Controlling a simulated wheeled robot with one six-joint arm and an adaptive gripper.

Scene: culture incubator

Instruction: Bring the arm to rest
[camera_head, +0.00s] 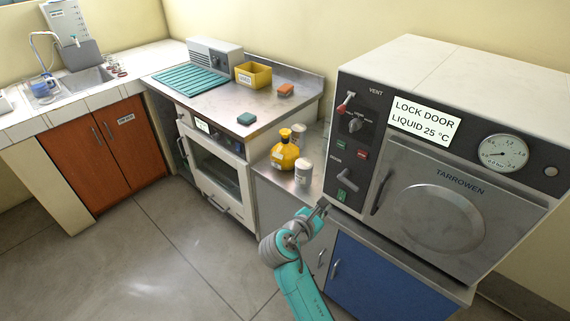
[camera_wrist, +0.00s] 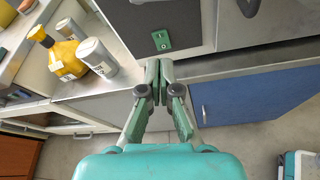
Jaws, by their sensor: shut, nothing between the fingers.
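My gripper (camera_head: 322,206) is shut and empty. In the head view it is at the end of my teal arm, in front of the lower left corner of the grey and white autoclave (camera_head: 375,160). In the wrist view the fingers of my gripper (camera_wrist: 157,72) are together, below the green switch on the autoclave panel (camera_wrist: 185,32). Whether the fingertips touch the autoclave or the counter edge, I cannot tell.
The incubator (camera_head: 218,170) and sink (camera_head: 82,80) are farther left. A blue cabinet door (camera_head: 370,280) is below the autoclave. The floor (camera_head: 150,250) at left is clear.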

